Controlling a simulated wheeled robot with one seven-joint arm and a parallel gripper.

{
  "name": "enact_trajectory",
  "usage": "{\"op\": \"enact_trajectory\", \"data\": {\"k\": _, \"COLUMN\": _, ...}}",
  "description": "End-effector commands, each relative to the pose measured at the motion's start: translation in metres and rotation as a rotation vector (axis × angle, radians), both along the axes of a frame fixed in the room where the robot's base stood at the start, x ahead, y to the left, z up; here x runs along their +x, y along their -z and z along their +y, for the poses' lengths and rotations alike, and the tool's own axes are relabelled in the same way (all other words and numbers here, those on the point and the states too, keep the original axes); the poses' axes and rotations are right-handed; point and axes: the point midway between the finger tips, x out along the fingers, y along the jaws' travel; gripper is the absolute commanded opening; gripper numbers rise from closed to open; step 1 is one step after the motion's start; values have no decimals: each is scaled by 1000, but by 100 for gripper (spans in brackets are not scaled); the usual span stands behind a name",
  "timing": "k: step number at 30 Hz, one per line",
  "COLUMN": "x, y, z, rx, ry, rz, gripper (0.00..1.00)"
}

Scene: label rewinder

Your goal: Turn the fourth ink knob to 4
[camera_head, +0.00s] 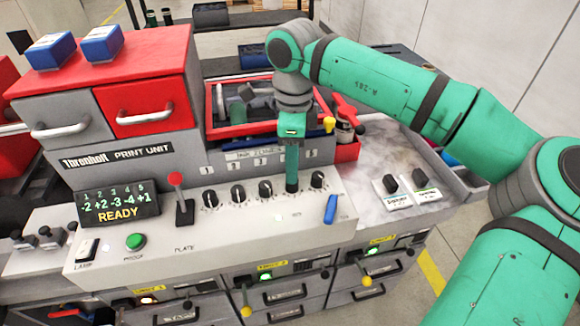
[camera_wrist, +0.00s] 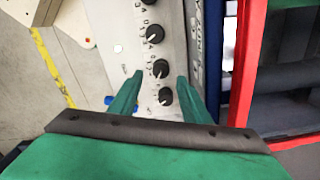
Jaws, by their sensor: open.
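A row of black ink knobs runs along the sloped white panel (camera_head: 330,192) of the print unit. In the wrist view the fourth ink knob (camera_wrist: 160,68) lies between the fingertips, with a pale pointer mark. My gripper (camera_wrist: 160,76) is open, one finger on each side of the knob; contact cannot be told. The fifth knob (camera_head: 318,180) is just to the right, the third knob (camera_head: 265,188) to the left. The display (camera_head: 117,206) reads READY with a 4 under number 4; its sign is small.
A blue lever (camera_head: 331,208) stands just right of my gripper. A red-framed ink tray (camera_head: 225,138) lies behind the knobs. A red-topped lever (camera_head: 177,182) and a green button (camera_head: 136,241) are to the left. Black switches (camera_head: 391,180) sit on the right counter.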

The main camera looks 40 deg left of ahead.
Motion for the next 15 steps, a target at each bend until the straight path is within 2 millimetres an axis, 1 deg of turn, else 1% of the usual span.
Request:
{"op": "enact_trajectory", "data": {"k": 1, "x": 0, "y": -12, "z": 2, "rx": 4, "ry": -1, "rz": -6, "gripper": 43}}
{"op": "enact_trajectory", "data": {"k": 6, "x": 0, "y": -46, "z": 3, "rx": 14, "ry": 0, "rz": -14, "gripper": 43}}
{"op": "enact_trajectory", "data": {"k": 9, "x": 1, "y": -61, "z": 4, "rx": 19, "ry": 1, "rz": -18, "gripper": 43}}
{"op": "enact_trajectory", "data": {"k": 15, "x": 0, "y": -77, "z": 4, "rx": 23, "ry": -1, "rz": -20, "gripper": 43}}
